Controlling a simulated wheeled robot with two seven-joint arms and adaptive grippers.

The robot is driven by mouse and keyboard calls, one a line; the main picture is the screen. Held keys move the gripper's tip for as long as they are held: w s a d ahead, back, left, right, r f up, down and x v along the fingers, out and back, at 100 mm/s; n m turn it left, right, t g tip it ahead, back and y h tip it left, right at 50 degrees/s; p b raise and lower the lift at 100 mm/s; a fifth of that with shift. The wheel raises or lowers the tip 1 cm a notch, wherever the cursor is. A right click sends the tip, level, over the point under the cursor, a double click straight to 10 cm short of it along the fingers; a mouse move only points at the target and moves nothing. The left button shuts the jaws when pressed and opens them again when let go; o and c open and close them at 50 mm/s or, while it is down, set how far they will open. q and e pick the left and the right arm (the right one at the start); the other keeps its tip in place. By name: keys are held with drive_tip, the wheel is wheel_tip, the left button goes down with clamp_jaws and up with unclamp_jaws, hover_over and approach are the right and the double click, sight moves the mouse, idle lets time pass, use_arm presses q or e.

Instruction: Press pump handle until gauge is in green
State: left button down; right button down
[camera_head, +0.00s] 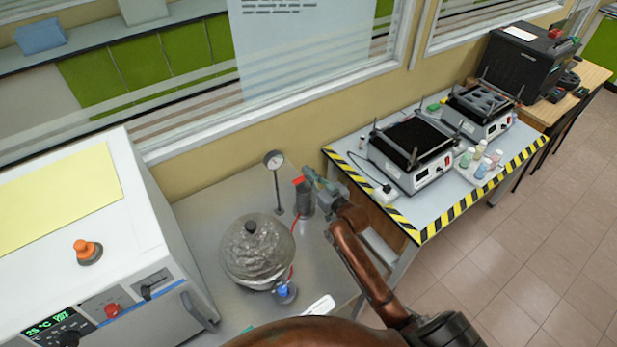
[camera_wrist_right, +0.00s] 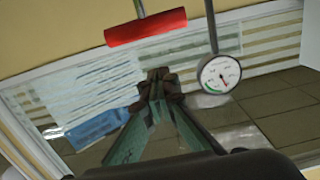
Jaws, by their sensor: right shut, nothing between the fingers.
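The pump (camera_head: 304,198) is a dark upright cylinder with a red handle (camera_head: 298,181) on top, on the metal bench. In the right wrist view the red handle (camera_wrist_right: 146,27) shows as a red bar. The round white gauge (camera_head: 274,160) stands on a thin post left of the pump. In the wrist view the gauge (camera_wrist_right: 219,74) has a green band at its lower left; I cannot read the needle surely. My right gripper (camera_head: 311,178) is shut and empty, close beside the handle; contact cannot be told. Its fingertips (camera_wrist_right: 158,85) meet in the wrist view. My left gripper is not in view.
A glass dome vessel (camera_head: 257,250) stands in front of the gauge, with a blue-capped part (camera_head: 285,291) near it. A white oven-like machine (camera_head: 70,230) fills the left. A striped-edge table (camera_head: 432,226) with hot plates and bottles stands right.

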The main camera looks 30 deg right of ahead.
sight(304, 178)
drive_tip(key=shift+w+f, duration=0.15)
drive_tip(key=shift+f, duration=1.6)
